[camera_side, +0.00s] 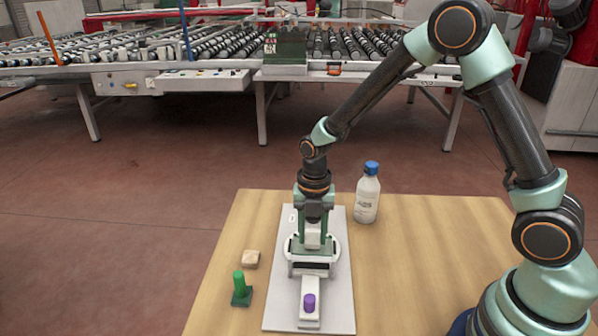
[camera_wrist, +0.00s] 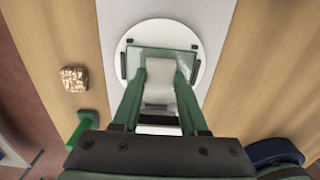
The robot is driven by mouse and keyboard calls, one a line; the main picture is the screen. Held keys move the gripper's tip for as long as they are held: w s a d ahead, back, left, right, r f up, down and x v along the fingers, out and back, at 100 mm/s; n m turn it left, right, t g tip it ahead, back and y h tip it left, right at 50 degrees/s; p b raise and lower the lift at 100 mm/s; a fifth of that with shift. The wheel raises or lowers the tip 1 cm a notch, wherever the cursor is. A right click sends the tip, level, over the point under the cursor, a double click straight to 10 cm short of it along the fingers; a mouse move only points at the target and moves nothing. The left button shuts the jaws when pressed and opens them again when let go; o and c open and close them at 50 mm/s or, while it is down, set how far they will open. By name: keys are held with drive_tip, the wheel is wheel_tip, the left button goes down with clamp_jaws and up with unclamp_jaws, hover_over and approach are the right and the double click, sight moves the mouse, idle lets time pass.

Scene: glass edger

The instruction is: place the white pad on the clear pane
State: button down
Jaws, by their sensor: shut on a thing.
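My gripper (camera_side: 313,238) points straight down over the board and is shut on the white pad (camera_side: 313,228). In the wrist view the pad (camera_wrist: 160,73) sits between the two green fingers. The clear pane (camera_wrist: 188,60), with a faint green edge, lies on a round white disc (camera_wrist: 147,30) directly under the pad. The fingers and pad hide much of the pane. In the side view the disc (camera_side: 291,247) shows on both sides of the gripper, but the pane is hard to make out. I cannot tell whether the pad touches the pane.
The disc stands on a pale board (camera_side: 341,300) on the wooden table (camera_side: 420,235). A purple knob (camera_side: 309,301) is on a white part in front. A blue-capped bottle (camera_side: 368,195) stands behind right.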

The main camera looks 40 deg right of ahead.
sight(313, 238)
drive_tip(key=shift+f, duration=0.1)
drive_tip(key=shift+c, duration=2.2)
unclamp_jaws()
wheel_tip(313, 238, up, 12)
drive_tip(key=s+d+r+m+t, duration=0.2)
drive_tip(key=s+r+m, duration=0.3)
drive_tip(key=m, duration=0.8)
drive_tip(key=s+d+r+m+t, duration=0.3)
drive_tip(key=s+m, duration=0.3)
drive_tip(key=m, duration=0.8)
drive_tip(key=shift+s+r+t, duration=0.3)
drive_tip(key=shift+s+r, duration=0.1)
drive_tip(key=shift+r, duration=0.5)
